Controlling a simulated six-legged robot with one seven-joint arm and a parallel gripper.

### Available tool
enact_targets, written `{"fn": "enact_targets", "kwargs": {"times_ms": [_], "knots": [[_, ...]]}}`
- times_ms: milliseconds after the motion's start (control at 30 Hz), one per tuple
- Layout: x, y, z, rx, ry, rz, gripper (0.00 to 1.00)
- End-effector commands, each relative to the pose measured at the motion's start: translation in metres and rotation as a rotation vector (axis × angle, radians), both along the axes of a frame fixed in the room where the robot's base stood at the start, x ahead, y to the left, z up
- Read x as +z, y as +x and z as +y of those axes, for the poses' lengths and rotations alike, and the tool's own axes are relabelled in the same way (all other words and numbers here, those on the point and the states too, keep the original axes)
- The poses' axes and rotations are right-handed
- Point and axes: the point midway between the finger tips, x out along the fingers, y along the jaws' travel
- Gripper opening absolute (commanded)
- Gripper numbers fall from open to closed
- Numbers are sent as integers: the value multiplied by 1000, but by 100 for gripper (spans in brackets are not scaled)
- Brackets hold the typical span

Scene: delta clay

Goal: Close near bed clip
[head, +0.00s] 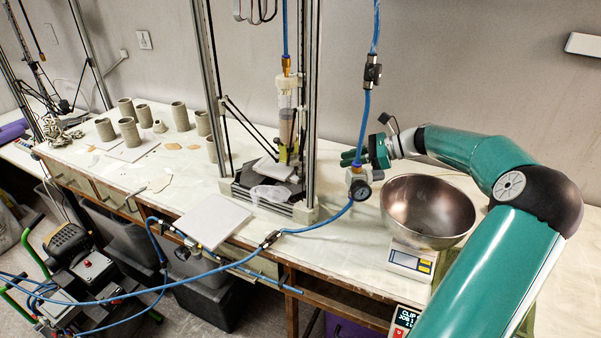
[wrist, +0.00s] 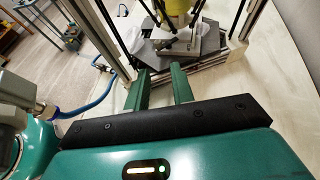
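The delta clay printer's bed (head: 272,168) sits low between upright metal rails, under a clear clay tube (head: 288,115). In the wrist view, a pale plate (wrist: 205,42) lies on the dark printer base (wrist: 150,55). Small dark and pale parts crowd the plate's edge. I cannot pick out the near bed clip or tell its state. My gripper (head: 352,158) is just right of the printer frame in the head view. In the wrist view, my gripper (wrist: 160,72) points at the bed with two green fingers apart and nothing visible between them.
A blue hose with a pressure gauge (head: 361,190) hangs before my gripper. A steel bowl (head: 428,208) stands on a white scale (head: 411,262) at right. A loose pale tile (head: 212,221) lies at the table's front edge. Several clay cylinders (head: 130,134) stand at left.

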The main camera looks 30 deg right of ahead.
Motion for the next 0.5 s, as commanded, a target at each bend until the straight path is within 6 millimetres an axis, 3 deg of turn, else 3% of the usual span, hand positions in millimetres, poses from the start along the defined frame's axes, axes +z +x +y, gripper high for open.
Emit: {"fn": "enact_targets", "kwargs": {"times_ms": [167,500], "knots": [[-4,2,6,7,34,2,24],[-28,42,45,4,32,3,24]]}}
